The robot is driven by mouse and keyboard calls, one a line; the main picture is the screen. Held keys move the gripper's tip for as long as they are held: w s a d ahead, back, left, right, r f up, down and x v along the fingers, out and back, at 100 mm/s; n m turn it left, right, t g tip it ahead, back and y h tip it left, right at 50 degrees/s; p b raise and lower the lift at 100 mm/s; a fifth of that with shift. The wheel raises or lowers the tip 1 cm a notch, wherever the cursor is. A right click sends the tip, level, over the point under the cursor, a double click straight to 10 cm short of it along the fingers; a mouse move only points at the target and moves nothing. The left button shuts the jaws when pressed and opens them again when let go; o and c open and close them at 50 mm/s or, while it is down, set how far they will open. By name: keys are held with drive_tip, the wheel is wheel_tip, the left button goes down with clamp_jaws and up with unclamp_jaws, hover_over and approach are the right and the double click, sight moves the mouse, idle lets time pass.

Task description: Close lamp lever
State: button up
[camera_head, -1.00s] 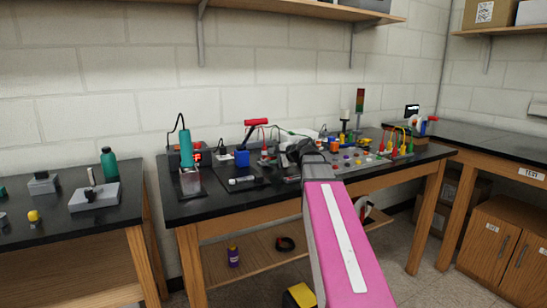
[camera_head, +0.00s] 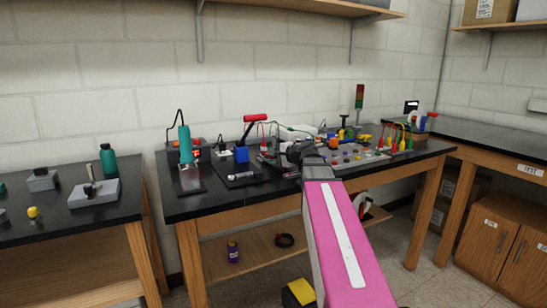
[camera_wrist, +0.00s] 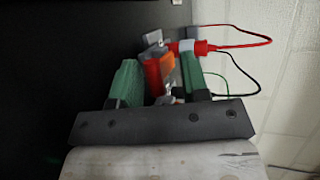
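My gripper (camera_wrist: 158,82) is open in the wrist view, with its two green fingers apart. A red and orange lever-like part (camera_wrist: 153,74) with grey pieces shows between and just beyond the fingers. A gap shows between it and the left finger; contact at the right finger cannot be told. I cannot tell for certain that this part is the lamp lever. A red plug (camera_wrist: 200,47) with a red cable is close beside the right fingertip. In the head view my dark wrist is over the middle of the bench, and the fingers are too small to make out.
The black bench (camera_head: 215,208) holds a red-handled clamp (camera_head: 254,118) with a blue block, a teal tool (camera_head: 185,145), and a panel with buttons and cables (camera_head: 365,156) to the right. A signal tower (camera_head: 359,97) stands behind. Loose cables run beside the gripper.

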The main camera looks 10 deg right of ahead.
drive_tip(key=v, duration=1.1)
idle(0.3)
